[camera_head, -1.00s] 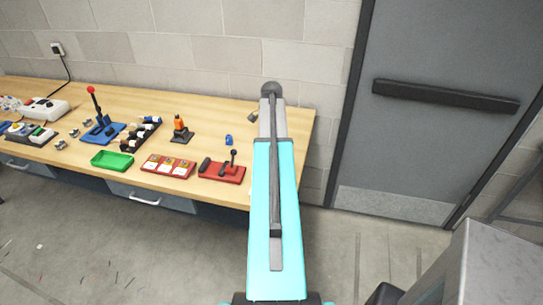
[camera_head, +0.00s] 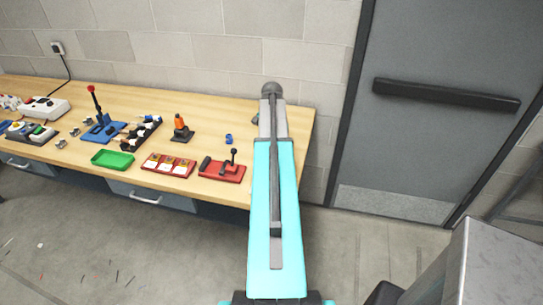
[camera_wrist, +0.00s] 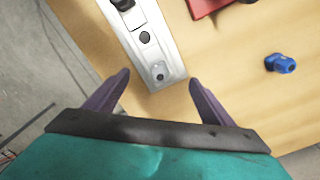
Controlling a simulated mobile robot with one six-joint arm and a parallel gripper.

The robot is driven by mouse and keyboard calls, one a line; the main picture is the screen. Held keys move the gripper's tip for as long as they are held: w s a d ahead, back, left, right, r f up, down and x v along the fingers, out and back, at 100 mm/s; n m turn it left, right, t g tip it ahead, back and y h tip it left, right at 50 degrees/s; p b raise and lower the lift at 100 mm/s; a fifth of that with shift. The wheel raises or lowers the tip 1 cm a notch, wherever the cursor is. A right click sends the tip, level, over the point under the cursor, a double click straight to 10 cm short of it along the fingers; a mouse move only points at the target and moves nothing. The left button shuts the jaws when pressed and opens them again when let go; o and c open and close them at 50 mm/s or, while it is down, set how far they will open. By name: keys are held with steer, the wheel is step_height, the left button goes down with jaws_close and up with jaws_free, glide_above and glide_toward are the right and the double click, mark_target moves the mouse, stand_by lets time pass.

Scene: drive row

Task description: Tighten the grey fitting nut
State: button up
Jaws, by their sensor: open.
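My gripper (camera_wrist: 159,77) is open and empty in the wrist view, its two dark purple fingers spread. Between and beyond the fingertips lies the near end of a pale grey plate (camera_wrist: 151,54). The plate carries a black knob, a small dark round button and a grey round part (camera_wrist: 159,71) near its end. I cannot tell whether this round part is the grey fitting nut. In the head view several small grey fittings (camera_head: 74,132) lie on the left of the bench. My arm hides my gripper and the plate there.
The wooden bench (camera_head: 60,91) also bears a red lever base (camera_head: 222,172), a blue part (camera_head: 228,138), a red card panel (camera_head: 168,165), a green tray (camera_head: 112,158) and an orange-topped part (camera_head: 180,123). A blue part (camera_wrist: 280,63) lies right of the plate. Bare wood surrounds it.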

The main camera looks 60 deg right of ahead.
steer(key=shift+f, duration=0.65)
steer(key=c, duration=1.7)
steer(key=o, duration=1.7)
steer(key=shift+r, duration=0.1)
steer(key=shift+r+p, duration=1.85)
steer(key=shift+r, duration=1.55)
